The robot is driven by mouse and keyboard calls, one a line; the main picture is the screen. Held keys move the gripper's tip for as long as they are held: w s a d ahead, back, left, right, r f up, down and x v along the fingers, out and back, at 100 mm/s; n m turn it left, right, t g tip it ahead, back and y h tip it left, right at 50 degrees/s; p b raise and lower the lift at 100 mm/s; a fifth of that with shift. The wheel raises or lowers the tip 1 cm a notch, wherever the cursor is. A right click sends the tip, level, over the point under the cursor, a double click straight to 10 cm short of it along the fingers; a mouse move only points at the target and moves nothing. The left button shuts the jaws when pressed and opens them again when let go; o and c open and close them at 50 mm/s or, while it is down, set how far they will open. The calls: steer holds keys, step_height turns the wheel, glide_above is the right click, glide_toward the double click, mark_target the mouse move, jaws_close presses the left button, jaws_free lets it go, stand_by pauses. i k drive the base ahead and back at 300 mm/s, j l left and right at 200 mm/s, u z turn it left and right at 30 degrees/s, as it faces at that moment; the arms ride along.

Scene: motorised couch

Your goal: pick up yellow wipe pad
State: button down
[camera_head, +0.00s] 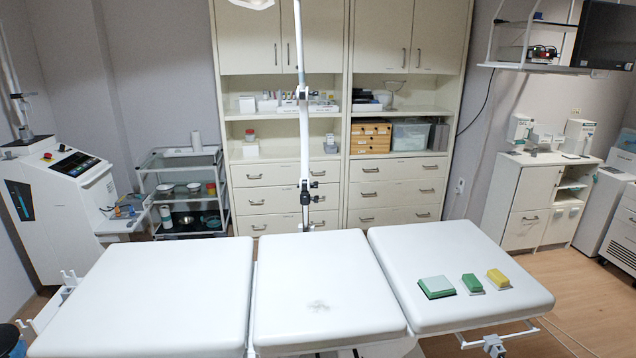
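The yellow wipe pad (498,277) is a small block lying on the right section of the white padded couch (440,245), near its right end. A small green pad (472,282) lies just to its left, with a narrow gap between them. A larger, flatter green pad (437,287) lies further left on the same section. I cannot make out my gripper in this view.
The middle (325,285) and left (165,290) couch sections are bare, apart from a faint grey mark on the middle one. A thin white pole (304,120) rises behind the couch. Cabinets (390,190), a trolley (185,190) and a machine (62,200) stand beyond.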

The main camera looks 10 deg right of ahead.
mark_target(500, 281)
steer(key=z, duration=1.25)
